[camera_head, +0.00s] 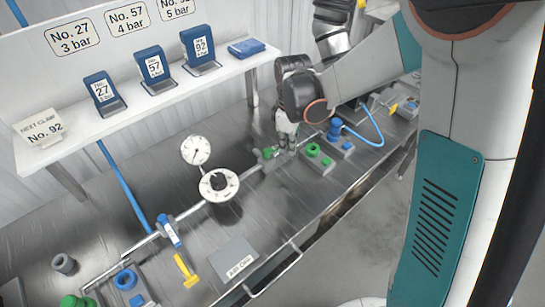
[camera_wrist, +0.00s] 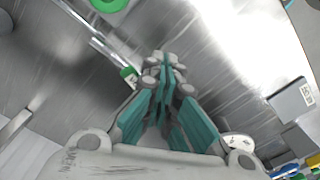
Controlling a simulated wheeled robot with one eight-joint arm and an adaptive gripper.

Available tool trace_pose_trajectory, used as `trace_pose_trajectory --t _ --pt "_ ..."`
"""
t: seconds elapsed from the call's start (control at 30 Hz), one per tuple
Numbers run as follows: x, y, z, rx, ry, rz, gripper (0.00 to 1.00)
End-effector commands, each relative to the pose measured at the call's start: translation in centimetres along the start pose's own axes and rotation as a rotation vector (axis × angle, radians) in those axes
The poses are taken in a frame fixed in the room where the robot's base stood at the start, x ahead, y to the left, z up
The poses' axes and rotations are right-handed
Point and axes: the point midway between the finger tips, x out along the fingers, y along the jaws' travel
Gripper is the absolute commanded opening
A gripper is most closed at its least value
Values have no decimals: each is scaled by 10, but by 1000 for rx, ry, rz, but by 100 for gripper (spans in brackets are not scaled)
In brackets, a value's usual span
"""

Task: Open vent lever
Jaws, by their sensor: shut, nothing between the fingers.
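A small green handle (camera_head: 269,152), likely the vent lever, sits on the metal pipe along the bench, just left of my gripper. My gripper (camera_head: 287,146) points down over the pipe, its fingers close together with nothing seen between them. In the wrist view the fingers (camera_wrist: 163,62) are shut, and the green handle (camera_wrist: 128,75) shows just beside the tips, partly hidden by them. I cannot tell whether the fingers touch it. Another lever with a blue handle (camera_head: 169,231) stands further left on the pipe.
A dial regulator (camera_head: 219,184) and a round gauge (camera_head: 197,150) stand left of my gripper. A block with green fittings (camera_head: 319,158) and a blue fitting with a hose (camera_head: 335,127) are close on the right. A yellow handle (camera_head: 185,269) lies on the bench.

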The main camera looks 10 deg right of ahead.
Motion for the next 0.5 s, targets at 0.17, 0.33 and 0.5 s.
trace_pose_trajectory --t 0.17,0.33,0.5 --pt "2 2 3 5 -6 4 0" --pt "2 6 2 5 -6 5 0" --pt "2 14 -2 6 -6 5 0"
